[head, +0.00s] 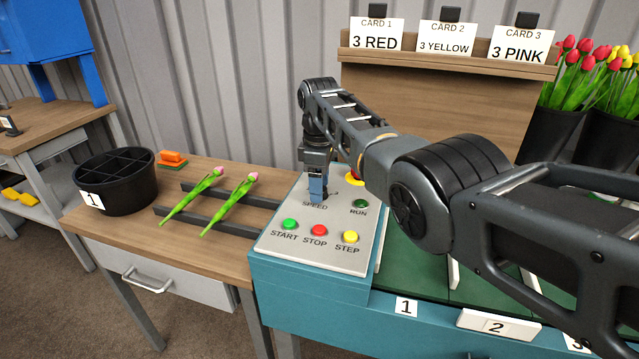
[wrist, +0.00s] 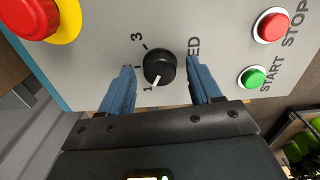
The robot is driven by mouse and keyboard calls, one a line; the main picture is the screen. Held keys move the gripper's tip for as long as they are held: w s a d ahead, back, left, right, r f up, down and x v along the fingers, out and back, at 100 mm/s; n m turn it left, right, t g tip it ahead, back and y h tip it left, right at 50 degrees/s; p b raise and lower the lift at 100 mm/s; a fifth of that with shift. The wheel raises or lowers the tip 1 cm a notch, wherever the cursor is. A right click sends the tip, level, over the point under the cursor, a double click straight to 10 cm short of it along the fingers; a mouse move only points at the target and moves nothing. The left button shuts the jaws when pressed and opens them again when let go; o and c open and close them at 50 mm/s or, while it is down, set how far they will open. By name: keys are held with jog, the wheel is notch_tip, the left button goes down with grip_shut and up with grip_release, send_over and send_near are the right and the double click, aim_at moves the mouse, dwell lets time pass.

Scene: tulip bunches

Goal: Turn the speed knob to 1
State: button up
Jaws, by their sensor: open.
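The speed knob (wrist: 160,67) is black and round with a white pointer line, on the light grey control panel (head: 290,258). In the wrist view its pointer faces down and slightly left, at or close to the printed 1. A 3 shows at the knob's upper left; the 2 is not visible, with a finger over that side. My gripper (head: 318,190) is low over the panel, pointing down at the SPEED label, and hides the knob in the head view. Its blue fingers stand open on either side of the knob, with a visible gap on each side.
START (head: 289,224), STOP (head: 319,230) and STEP (head: 350,237) buttons line the panel's front. The green RUN lamp (head: 361,203) and a red stop button on yellow (wrist: 35,15) are near my gripper. Two tulips (head: 230,205) lie on rails to the left.

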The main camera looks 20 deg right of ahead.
jog(key=shift+r, duration=3.9)
